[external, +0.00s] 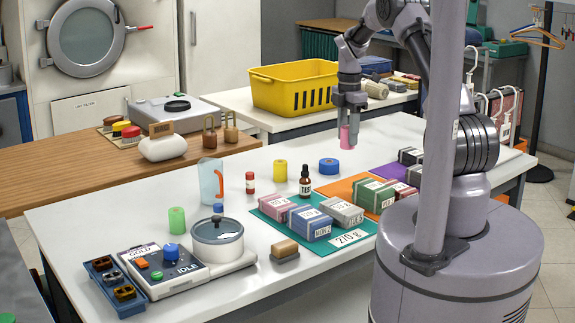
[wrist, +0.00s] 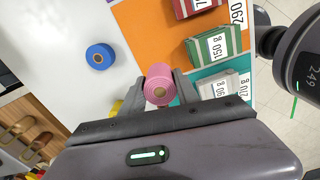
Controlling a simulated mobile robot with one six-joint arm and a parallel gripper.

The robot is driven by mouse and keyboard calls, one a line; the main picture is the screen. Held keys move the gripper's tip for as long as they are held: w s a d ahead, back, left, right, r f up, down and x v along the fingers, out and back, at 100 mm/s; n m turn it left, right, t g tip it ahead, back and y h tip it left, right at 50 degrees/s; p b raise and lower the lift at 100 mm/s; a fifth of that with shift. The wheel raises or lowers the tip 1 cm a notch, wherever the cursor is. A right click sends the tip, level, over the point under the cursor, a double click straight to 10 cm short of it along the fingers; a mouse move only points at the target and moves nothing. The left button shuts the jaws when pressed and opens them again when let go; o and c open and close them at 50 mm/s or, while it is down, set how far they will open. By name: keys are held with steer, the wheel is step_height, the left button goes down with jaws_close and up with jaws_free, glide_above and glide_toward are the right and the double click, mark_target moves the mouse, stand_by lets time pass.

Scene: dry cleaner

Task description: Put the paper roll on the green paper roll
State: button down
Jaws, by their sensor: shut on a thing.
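My gripper (external: 349,114) is shut on a pink paper roll (external: 347,137), which hangs upright from the fingertips over the back of the white table. The pink roll (wrist: 159,85) also shows between the fingers in the wrist view. The green paper roll (external: 177,221) stands upright on the white table at the front left, far from my gripper, with nothing on top. It is not visible in the wrist view.
A yellow roll (external: 280,171), a dark dropper bottle (external: 305,181), a red-capped bottle (external: 250,183) and a clear jug (external: 211,181) stand mid-table. A blue roll (external: 329,167) lies nearby. Labelled bundles sit on coloured mats at right. A pot (external: 217,243) stands near the green roll.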

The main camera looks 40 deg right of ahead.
mark_target(348, 127)
steer(key=r, duration=0.3)
steer(key=shift+a+r, duration=0.1)
steer(key=shift+a, duration=0.1)
steer(key=w+a+p, duration=0.2)
steer(key=a+p, duration=0.1)
steer(key=a, duration=1.8)
steer(key=s+a+p, duration=0.1)
steer(key=s+a, duration=0.2)
steer(key=a, duration=0.4)
steer(key=s+a+f+p, duration=0.1)
steer(key=s+a, duration=0.2)
steer(key=a, duration=0.5)
steer(key=s+a+p, duration=0.1)
steer(key=s+a, duration=0.2)
steer(key=a, duration=0.4)
steer(key=w+a+f, duration=0.2)
steer(key=w, duration=0.3)
steer(key=w+a+f+b, duration=0.1)
steer(key=w+a+f, duration=0.1)
steer(key=w, duration=0.3)
steer(key=w+a+f, duration=0.2)
steer(key=w, duration=0.2)
steer(key=shift+w+a+b, duration=0.25)
steer(key=shift+w+b, duration=0.05)
steer(key=shift+w, duration=0.1)
step_height(348, 127, down, 4)
steer(key=shift+r+b, duration=0.15)
steer(key=shift+b, duration=0.75)
steer(key=shift+r, duration=0.15)
